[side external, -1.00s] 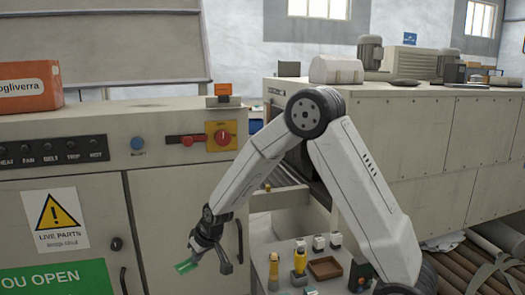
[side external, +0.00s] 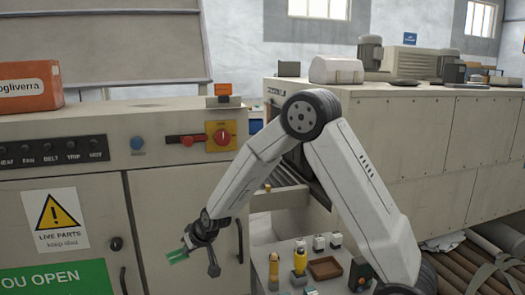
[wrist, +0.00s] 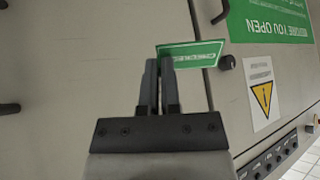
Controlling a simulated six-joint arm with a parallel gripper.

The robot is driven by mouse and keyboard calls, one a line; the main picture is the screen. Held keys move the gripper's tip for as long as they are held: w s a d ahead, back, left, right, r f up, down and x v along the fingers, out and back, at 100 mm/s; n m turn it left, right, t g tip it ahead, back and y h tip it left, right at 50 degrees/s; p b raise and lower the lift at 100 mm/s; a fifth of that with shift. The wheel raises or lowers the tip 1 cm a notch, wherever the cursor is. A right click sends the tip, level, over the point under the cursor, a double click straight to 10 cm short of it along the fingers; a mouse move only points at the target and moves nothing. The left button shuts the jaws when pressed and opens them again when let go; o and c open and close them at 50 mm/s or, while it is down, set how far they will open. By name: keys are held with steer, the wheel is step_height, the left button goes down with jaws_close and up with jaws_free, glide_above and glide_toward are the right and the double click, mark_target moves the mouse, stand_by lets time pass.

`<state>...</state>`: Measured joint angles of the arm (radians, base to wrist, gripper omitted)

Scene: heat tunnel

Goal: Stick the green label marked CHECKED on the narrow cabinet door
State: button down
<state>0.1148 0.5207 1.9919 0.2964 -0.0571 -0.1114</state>
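My gripper (side external: 198,259) is shut on one end of a small green label (side external: 177,257). The wrist view shows the label (wrist: 195,54) at the fingertips (wrist: 160,62), sticking out to the right with white CHECKED lettering, partly hidden by the fingers. The narrow cabinet door (side external: 175,205) is plain beige, right of the wider door (side external: 95,215). In the wrist view the narrow door (wrist: 75,65) lies behind my fingers, and the label overlaps the seam between the doors. I cannot tell whether the label touches the door.
The wide door carries a yellow-triangle LIVE PARTS sign (side external: 56,220), a green YOU OPEN sign (side external: 60,280) and a black knob (side external: 117,243). A red switch (side external: 222,136) sits above the narrow door. A low shelf (side external: 285,280) with small tools stands to the right.

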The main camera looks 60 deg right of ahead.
mark_target(190, 199)
steer(key=shift+w, duration=0.1)
steer(key=w+r+t+h, duration=0.1)
steer(key=w+m+t+h, duration=0.1)
steer(key=t, duration=0.1)
steer(key=shift+w+d+r+m, duration=0.25)
steer(key=shift+d+r+m, duration=0.05)
steer(key=shift+d+r, duration=0.1)
steer(key=shift+s+d+r+m+t+h, duration=0.1)
steer(key=shift+d+r+m+t+h, duration=0.45)
steer(key=shift+r+m+h, duration=0.95)
steer(key=shift+s+d+r+m+t+h, duration=0.1)
steer(key=shift+d+r+m+t+h, duration=0.45)
steer(key=shift+h, duration=1.6)
steer(key=shift+s+d+r+m+t+h, duration=0.15)
steer(key=shift+d+r+m+h, duration=0.5)
steer(key=shift+r+m+h, duration=0.95)
steer(key=shift+f+n+h, duration=0.15)
steer(key=shift+n+h, duration=0.1)
steer(key=shift+n, duration=0.2)
steer(key=shift+w, duration=0.1)
steer(key=shift+x, duration=1.45)
steer(key=shift+w+d+f, duration=0.15)
steer(key=shift+w+d, duration=0.25)
